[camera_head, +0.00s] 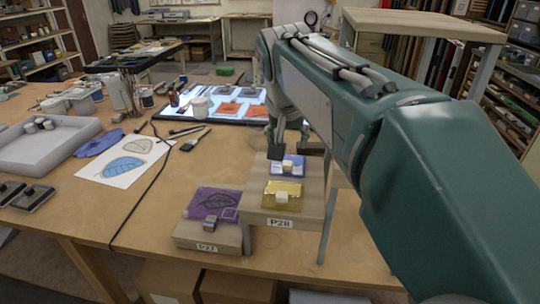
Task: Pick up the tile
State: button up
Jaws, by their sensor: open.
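My gripper (287,148) points down, open and empty, over the rear of the raised block, close to the blue tile. Its clearance above that tile is hard to judge.
A lit panel (178,112) with orange and dark pieces lies behind. Jars, a brush (195,139), a dark cable, leaf drawings (126,163) and a grey tray (68,142) fill the left. A raised wooden shelf (425,24) stands behind my arm. Bare tabletop shows at front left.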

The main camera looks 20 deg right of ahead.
aim_at(287, 165)
jog(key=x, duration=0.4)
jog(key=shift+w+a+f, duration=0.1)
jog(key=shift+a+f, duration=0.15)
jog(key=shift+f, duration=0.05)
jog(key=x, duration=0.2)
jog(key=d+x, duration=0.1)
jog(key=x, duration=0.2)
jog(key=shift+w, duration=0.2)
jog(key=shift+a+r, duration=0.1)
jog(key=shift+a, duration=0.05)
grip_shut()
